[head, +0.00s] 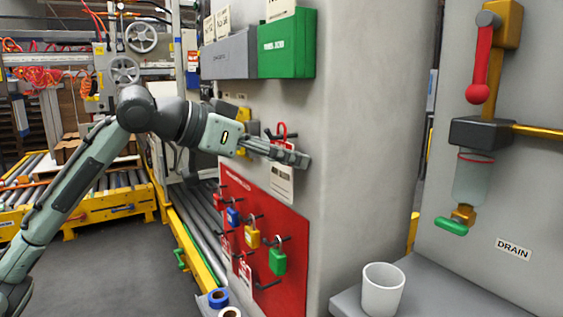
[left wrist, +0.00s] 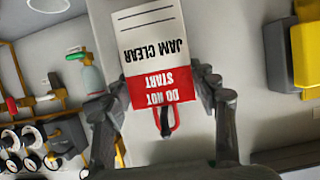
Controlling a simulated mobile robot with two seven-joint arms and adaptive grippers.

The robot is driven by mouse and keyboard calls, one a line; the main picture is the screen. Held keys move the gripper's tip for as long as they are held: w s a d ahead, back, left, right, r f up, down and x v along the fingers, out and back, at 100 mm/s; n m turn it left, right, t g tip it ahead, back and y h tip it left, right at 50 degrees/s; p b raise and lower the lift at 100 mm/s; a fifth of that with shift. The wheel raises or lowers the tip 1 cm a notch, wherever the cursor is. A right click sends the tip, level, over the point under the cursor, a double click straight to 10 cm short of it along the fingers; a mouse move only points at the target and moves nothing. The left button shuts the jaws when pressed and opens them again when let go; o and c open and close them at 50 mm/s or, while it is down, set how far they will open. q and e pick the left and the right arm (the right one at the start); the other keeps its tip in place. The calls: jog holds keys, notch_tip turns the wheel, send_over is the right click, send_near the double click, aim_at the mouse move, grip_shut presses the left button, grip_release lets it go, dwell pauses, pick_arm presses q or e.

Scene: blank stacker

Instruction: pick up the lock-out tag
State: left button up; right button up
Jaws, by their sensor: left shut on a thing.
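The lock-out tag (head: 281,184) is a white and red card with a red loop at its top. It hangs below my left gripper (head: 296,158), in front of the grey column above the red board. In the left wrist view the tag (left wrist: 150,50) appears upside down, reading "DO NOT START" and "JAM CLEAR". My left gripper (left wrist: 165,85) has a finger on each side of the tag's red end and is shut on it. The gripper hides part of the tag's top in the head view. My right gripper is not in view.
The red board (head: 292,222) carries hooks with several padlocks, including a green one (head: 278,261), and other tags. Grey and green boxes (head: 287,45) are fixed above. A white cup (head: 382,290) stands on a grey ledge at right, below the drain valve (head: 452,225).

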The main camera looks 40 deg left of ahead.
pick_arm(q)
jog(key=s+a+b, duration=0.2)
jog(key=s+a, duration=0.1)
jog(key=s, duration=0.5)
jog(key=s+a+b, duration=0.1)
jog(key=s+a, duration=0.2)
jog(key=s, duration=0.5)
jog(key=shift+s+a+b, duration=0.35)
jog(key=shift+a, duration=0.05)
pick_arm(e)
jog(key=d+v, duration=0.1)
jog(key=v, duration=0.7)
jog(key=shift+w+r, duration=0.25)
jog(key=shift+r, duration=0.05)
